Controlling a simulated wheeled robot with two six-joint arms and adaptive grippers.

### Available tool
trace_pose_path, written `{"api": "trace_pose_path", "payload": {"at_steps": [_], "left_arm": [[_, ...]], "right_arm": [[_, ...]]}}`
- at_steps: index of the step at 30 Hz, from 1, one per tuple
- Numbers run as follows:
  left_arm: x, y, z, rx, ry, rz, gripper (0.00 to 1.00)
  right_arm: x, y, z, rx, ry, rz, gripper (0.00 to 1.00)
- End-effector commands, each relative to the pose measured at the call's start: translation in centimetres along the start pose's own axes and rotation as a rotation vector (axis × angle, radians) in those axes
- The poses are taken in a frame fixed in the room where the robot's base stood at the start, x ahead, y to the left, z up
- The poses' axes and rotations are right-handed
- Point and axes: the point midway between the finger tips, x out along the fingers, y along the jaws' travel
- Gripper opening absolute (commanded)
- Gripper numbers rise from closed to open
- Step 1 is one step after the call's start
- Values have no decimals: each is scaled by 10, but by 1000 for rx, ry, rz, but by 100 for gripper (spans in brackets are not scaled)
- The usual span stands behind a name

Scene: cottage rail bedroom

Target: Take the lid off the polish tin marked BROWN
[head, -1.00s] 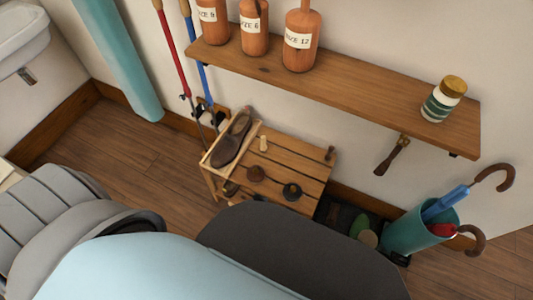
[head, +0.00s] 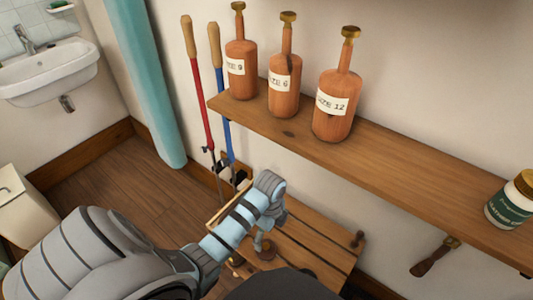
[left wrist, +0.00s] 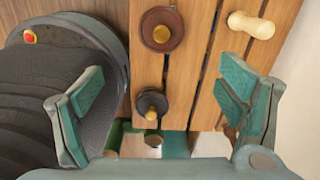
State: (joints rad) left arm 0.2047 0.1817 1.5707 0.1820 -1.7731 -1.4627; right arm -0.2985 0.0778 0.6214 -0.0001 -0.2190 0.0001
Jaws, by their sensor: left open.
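In the left wrist view, a round brown tin (left wrist: 162,30) with a yellow knob on top sits on the slatted wooden bench (left wrist: 200,55). A similar black tin (left wrist: 151,104) lies below it in that picture. No marking on either can be read. My left gripper (left wrist: 160,98) is open and empty above the bench. Its fingers stand apart on either side of the black tin in the picture; the brown tin shows further up. My right gripper is not in view.
A pale wooden peg (left wrist: 250,25) lies on the bench near the brown tin. Above the bench runs a wall shelf (head: 400,165) with labelled wooden bottle shapes (head: 336,105) and a jar (head: 511,203). Red and blue long-handled tools (head: 200,95) lean at the wall.

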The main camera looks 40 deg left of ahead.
Motion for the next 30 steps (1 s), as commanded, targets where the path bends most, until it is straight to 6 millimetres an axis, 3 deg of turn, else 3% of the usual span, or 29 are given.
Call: {"api": "trace_pose_path", "payload": {"at_steps": [1, 4, 11, 18, 25, 30], "left_arm": [[21, 1, 0, -2, 1, 5, 87], [48, 1, 0, -3, 0, 4, 87], [78, 0, 2, -4, -1, 2, 87], [122, -2, 6, -5, 0, 3, 87], [121, -2, 6, -5, -1, 2, 86], [120, -2, 6, -5, -1, 2, 59]], "right_arm": [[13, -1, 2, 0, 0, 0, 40], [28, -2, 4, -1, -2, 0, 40], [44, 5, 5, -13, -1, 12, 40], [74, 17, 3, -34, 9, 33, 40], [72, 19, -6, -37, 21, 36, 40], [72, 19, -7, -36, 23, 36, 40]]}}
